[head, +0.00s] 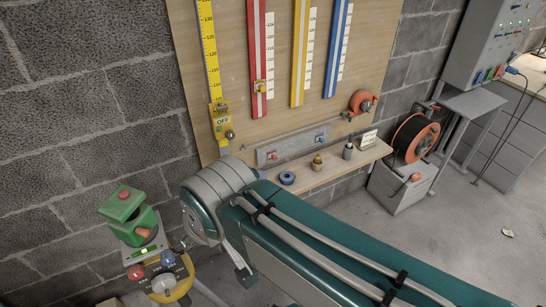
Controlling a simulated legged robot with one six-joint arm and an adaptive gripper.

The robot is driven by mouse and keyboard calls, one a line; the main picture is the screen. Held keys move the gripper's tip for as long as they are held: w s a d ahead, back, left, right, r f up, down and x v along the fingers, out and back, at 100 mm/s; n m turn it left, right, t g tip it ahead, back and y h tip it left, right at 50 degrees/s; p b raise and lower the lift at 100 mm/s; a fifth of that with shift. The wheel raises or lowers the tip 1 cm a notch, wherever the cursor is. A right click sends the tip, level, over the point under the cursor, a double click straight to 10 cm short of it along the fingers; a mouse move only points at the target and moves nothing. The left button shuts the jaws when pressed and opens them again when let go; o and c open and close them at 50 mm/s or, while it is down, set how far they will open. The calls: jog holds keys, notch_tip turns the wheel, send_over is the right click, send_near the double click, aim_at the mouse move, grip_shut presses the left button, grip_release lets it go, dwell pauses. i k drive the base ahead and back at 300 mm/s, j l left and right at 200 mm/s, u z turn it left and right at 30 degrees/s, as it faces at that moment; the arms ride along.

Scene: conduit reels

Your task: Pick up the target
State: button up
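The task names only "the target", and nothing in the head view is marked as it. Small objects stand on a wooden shelf (335,172) below a wall board: a blue ring-shaped roll (287,178), a small brown-orange piece (317,162), a dark bottle-like piece (347,151) and a small white card (369,139). An orange reel (362,102) is on the board's right side. A larger black and orange reel (415,138) stands on a grey box at right. My teal and grey arm crosses the lower middle. My gripper is not visible.
The wooden board (281,75) carries coloured scale strips. A green box with a red button (125,205) stands at left above red and yellow parts. A grey control cabinet (492,45) and desk are at right. The grey floor (465,235) is mostly clear there.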

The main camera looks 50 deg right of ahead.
aim_at(258, 85)
jog(key=z, duration=1.3)
jog(key=k+j+z, duration=0.1)
jog(key=k+z, duration=0.15)
jog(key=z, duration=0.25)
jog(key=l+z, duration=0.3)
jog(key=i+l+u, duration=0.15)
jog(key=i, duration=0.35)
jog(key=i+u, duration=0.25)
jog(key=i, duration=0.2)
jog(key=i+l+u, duration=0.25)
jog(key=i, duration=0.15)
jog(key=i+l+u, duration=0.1)
jog(key=i+u, duration=0.15)
jog(key=i, duration=0.2)
